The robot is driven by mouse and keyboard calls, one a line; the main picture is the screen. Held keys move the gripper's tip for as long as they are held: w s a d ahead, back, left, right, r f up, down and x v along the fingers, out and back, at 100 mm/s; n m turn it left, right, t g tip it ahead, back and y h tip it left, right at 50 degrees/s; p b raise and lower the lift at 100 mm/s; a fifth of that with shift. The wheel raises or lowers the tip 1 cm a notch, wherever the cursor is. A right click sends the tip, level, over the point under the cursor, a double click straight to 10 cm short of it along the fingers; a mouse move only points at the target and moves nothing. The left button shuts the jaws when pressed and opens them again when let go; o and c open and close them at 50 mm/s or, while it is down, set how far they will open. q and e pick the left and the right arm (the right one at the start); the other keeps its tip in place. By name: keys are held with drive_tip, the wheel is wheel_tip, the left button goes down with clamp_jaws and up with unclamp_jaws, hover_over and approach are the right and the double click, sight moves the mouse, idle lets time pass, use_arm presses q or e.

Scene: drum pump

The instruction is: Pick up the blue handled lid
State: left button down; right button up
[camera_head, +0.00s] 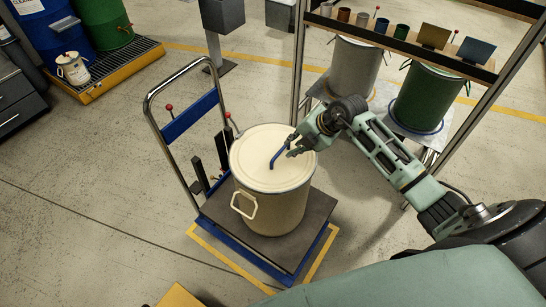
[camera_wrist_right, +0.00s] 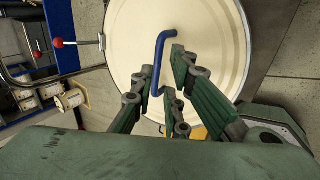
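The cream lid (camera_head: 257,167) with a bent blue handle (camera_head: 279,154) sits flat on a cream drum (camera_head: 272,211) on a cart. In the right wrist view the lid (camera_wrist_right: 215,55) fills the upper middle and the blue handle (camera_wrist_right: 159,62) stands out from it. My right gripper (camera_head: 295,146) is at the handle, over the right part of the lid. In the wrist view its fingers (camera_wrist_right: 162,74) are apart, on either side of the handle, with gaps visible. Part of the handle's lower end is hidden by the fingers. My left gripper is not in view.
The cart (camera_head: 258,239) has a tall metal push frame (camera_head: 149,104) left of the drum. A shelf frame (camera_head: 299,62) with cups, a grey drum (camera_head: 354,66) and a green drum (camera_head: 424,99) stands at right, near my right arm.

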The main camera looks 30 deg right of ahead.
sight(282, 149)
drive_tip(key=shift+b+x, duration=0.7)
drive_tip(key=shift+x, duration=0.45)
drive_tip(key=b+x, duration=0.4)
drive_tip(key=x, duration=0.1)
drive_tip(key=shift+s+a+r+b, duration=0.1)
drive_tip(key=shift+s+a+b, duration=0.05)
drive_tip(key=shift+a+b, duration=0.25)
drive_tip(key=shift+r, duration=0.1)
drive_tip(key=shift+c, duration=0.4)
clamp_jaws()
drive_tip(key=shift+r, duration=0.15)
